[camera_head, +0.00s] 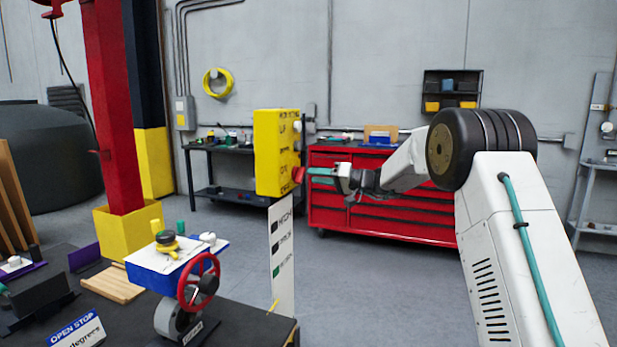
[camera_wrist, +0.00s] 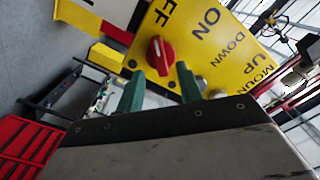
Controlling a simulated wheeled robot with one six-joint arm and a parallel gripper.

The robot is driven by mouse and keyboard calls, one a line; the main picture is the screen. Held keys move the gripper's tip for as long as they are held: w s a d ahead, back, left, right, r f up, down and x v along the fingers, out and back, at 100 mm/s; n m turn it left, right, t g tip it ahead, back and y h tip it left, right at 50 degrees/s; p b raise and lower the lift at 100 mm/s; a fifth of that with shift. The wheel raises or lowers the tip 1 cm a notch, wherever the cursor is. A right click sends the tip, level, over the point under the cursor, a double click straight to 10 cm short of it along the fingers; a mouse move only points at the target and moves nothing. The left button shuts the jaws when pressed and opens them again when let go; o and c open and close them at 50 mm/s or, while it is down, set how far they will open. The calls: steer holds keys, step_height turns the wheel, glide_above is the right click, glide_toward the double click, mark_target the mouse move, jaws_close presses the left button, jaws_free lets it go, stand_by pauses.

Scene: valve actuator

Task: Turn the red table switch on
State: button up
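The red table switch is a rotary knob (camera_wrist: 160,54) on a yellow control box (camera_wrist: 215,40) in the wrist view. ON is lettered at its right and part of OFF at its upper left. Which setting it points to is not clear. In the head view the knob (camera_head: 298,174) sits low on the side of the box (camera_head: 277,150). My gripper (camera_wrist: 160,72) has two green fingers apart, with the knob in line with the gap just beyond the tips. In the head view my gripper (camera_head: 311,176) is right beside the knob; contact cannot be told.
Other lettering on the box reads DOWN, UP and MOUNT, with a silver button (camera_wrist: 217,94) near my right finger. A red valve wheel (camera_head: 198,283) stands on the dark table (camera_head: 245,325). A red tool cabinet (camera_head: 385,205) is behind my arm.

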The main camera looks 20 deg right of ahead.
mark_target(299, 175)
steer(key=shift+x, duration=1.7)
jaws_close()
steer(key=shift+m, duration=0.4)
steer(key=m, duration=1.6)
steer(key=shift+d, duration=0.1)
steer(key=shift+m, duration=0.3)
